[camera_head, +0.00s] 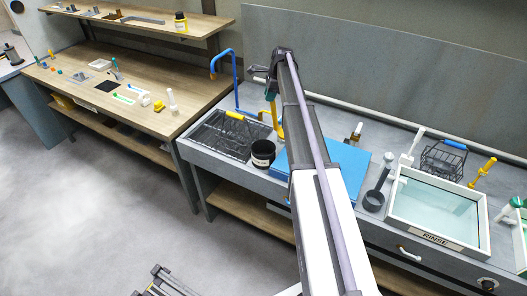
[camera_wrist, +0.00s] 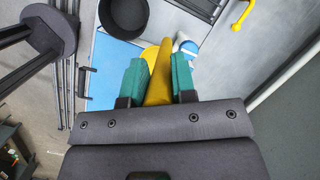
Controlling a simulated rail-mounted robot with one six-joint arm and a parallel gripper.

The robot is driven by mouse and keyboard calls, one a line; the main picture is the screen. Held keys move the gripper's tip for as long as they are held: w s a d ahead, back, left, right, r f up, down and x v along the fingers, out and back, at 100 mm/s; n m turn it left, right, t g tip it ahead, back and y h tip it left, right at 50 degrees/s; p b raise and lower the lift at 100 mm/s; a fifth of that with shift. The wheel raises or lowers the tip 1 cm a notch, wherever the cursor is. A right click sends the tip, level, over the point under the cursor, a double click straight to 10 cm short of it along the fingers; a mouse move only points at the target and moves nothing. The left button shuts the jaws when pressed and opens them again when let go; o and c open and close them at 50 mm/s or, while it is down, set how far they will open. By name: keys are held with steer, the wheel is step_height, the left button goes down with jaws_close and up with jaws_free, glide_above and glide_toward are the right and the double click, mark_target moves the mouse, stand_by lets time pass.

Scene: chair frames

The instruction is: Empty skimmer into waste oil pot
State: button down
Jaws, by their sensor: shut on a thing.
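My gripper (camera_wrist: 160,75) is shut on the yellow handle of the skimmer (camera_wrist: 157,88), which sits between its teal finger pads in the wrist view. In the head view my gripper (camera_head: 271,94) is above the bench, with the yellow skimmer (camera_head: 278,119) hanging below it. The skimmer's head is not clearly seen, so I cannot tell what it holds. A black pot with a pale label (camera_head: 263,154), likely the waste oil pot, stands upright just left of and below the skimmer. It also shows in the wrist view (camera_wrist: 123,17), apart from the fingers.
A black wire rack (camera_head: 219,138) lies left of the pot. A blue lid or panel (camera_head: 350,168) lies right of it, partly behind my arm. Farther right are the rinse tank (camera_head: 437,237) and a wire basket (camera_head: 443,162). A blue bent pipe (camera_head: 237,85) rises behind the rack.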

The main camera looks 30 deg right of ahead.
steer(key=shift+r, duration=0.1)
steer(key=s+a+f+h+b, duration=0.1)
steer(key=a, duration=1)
steer(key=shift+s+a+f+t+h, duration=0.2)
steer(key=shift+a+f+t+h, duration=0.1)
steer(key=shift+h, duration=0.1)
stand_by(1.6)
steer(key=shift+a, duration=0.1)
